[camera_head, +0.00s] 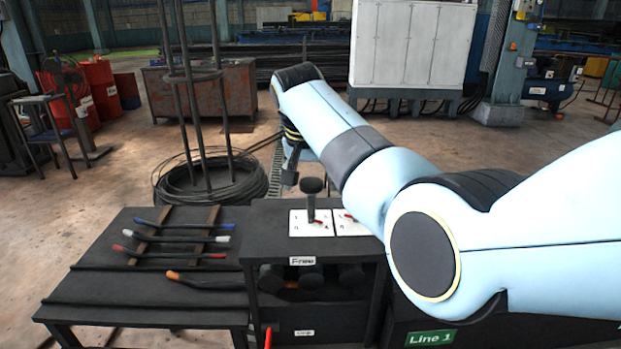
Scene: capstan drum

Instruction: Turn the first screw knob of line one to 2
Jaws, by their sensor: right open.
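A black screw knob (312,187) stands upright on a thin stem above a white dial plate (297,227) with a small red mark. The plate lies on top of the black stand. A second white plate (347,228) sits right of it, partly hidden behind my right arm. A green sign (431,338) reading "Line 1" is on the front at the lower right. My left gripper is out of view.
A black table (150,312) at the left bears several rods with coloured tips. The black stand carries a "Free" label (303,261) above a shelf of dark cylinders. A wire coil (252,180) on a rack stands behind. My right arm covers much of the right side.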

